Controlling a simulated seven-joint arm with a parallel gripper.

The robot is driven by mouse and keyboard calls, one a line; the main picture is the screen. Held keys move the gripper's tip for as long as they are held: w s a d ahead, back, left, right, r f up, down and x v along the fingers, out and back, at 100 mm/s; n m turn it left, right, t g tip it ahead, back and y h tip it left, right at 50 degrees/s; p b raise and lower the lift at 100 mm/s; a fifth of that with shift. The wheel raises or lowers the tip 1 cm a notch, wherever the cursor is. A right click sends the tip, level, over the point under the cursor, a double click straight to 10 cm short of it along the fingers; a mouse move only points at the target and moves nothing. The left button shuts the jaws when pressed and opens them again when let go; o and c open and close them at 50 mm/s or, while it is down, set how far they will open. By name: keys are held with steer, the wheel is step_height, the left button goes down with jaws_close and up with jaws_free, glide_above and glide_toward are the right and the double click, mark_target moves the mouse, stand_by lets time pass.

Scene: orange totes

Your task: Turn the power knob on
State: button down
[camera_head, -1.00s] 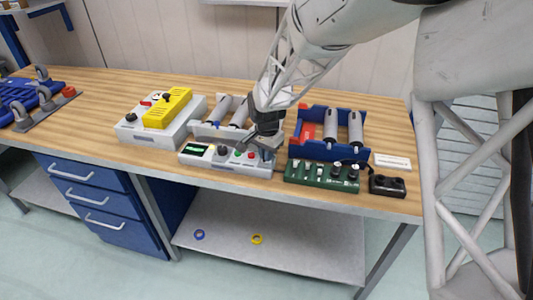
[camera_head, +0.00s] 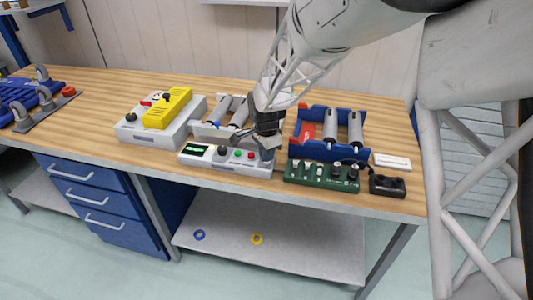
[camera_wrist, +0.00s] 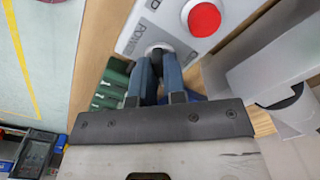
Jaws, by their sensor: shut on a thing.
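The grey control box (camera_head: 230,165) lies near the front edge of the bench. It has a green-lit display (camera_head: 194,149), a dark knob (camera_head: 222,150), a green button (camera_head: 238,153) and a red button (camera_head: 251,155). My gripper (camera_head: 268,156) is at the box's right end and hides the power knob in the head view. In the wrist view my gripper (camera_wrist: 157,62) has its blue-grey fingers close together at the power knob (camera_wrist: 158,47), beside the "POWER" lettering. The fingers are shut on the knob and cover most of it. The red button (camera_wrist: 204,19) is close by.
A green switch box (camera_head: 321,174) and a small black box (camera_head: 387,185) stand to the right. A blue holder (camera_head: 318,150) with grey cylinders is behind. A white box with a yellow device (camera_head: 167,108) is at left.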

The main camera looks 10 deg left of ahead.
steer(key=c, duration=1.2)
jaws_free()
steer(key=shift+r, duration=0.15)
steer(key=shift+r, duration=3.75)
steer(key=shift+d, duration=0.1)
